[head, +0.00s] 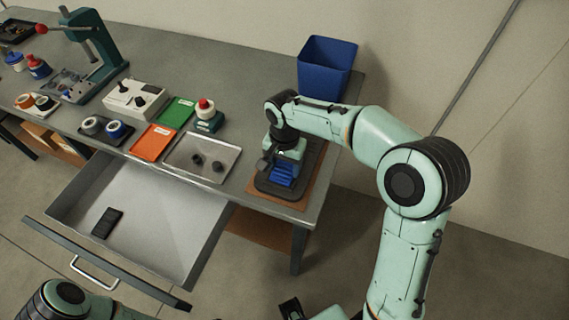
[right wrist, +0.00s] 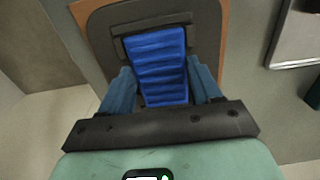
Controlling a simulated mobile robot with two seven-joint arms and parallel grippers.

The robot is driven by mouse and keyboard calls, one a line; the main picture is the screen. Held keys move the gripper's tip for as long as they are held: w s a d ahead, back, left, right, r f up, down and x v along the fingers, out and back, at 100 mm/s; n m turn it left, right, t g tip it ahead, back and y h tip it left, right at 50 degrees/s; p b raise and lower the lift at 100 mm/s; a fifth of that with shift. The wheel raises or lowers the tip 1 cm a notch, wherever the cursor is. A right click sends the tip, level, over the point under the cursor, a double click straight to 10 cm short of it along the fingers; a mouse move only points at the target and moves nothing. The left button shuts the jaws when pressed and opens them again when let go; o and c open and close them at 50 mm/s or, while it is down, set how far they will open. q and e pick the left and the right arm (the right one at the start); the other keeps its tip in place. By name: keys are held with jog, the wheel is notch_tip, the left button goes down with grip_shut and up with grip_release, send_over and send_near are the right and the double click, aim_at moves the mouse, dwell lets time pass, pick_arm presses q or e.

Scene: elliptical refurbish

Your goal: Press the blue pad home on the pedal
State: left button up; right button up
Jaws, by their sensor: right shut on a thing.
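The blue pad (right wrist: 160,70) is a ribbed block in the right wrist view, and it also shows in the head view (head: 283,175). My right gripper (head: 283,160) is shut on it, with a finger on each side (right wrist: 165,85). The pad lies over the dark pedal (right wrist: 97,30), which rests on a brown mat at the right end of the bench; the pedal's rim also shows in the head view (head: 272,192). The pad's underside is hidden, so I cannot tell whether it is fully seated.
A blue bin (head: 325,68) stands behind the pedal. A metal tray (head: 218,172) with dark pieces, an orange tray (head: 152,142), a green tray (head: 176,112) and a red-button box (head: 207,118) sit to its left. An open drawer (head: 150,225) juts out in front.

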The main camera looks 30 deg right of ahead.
jog(key=o, duration=1.1)
jog(key=shift+f, duration=0.1)
jog(key=shift+o, duration=0.2)
pick_arm(q)
jog(key=shift+w+r+p, duration=0.35)
jog(key=shift+r+p, duration=0.15)
jog(key=shift+r, duration=0.1)
jog(key=shift+w+r+p, duration=0.3)
jog(key=shift+r+p, duration=0.2)
jog(key=shift+r, duration=0.1)
pick_arm(e)
notch_tip(320, 180, up, 14)
jog(key=shift+f, duration=0.25)
jog(key=shift+f, duration=0.1)
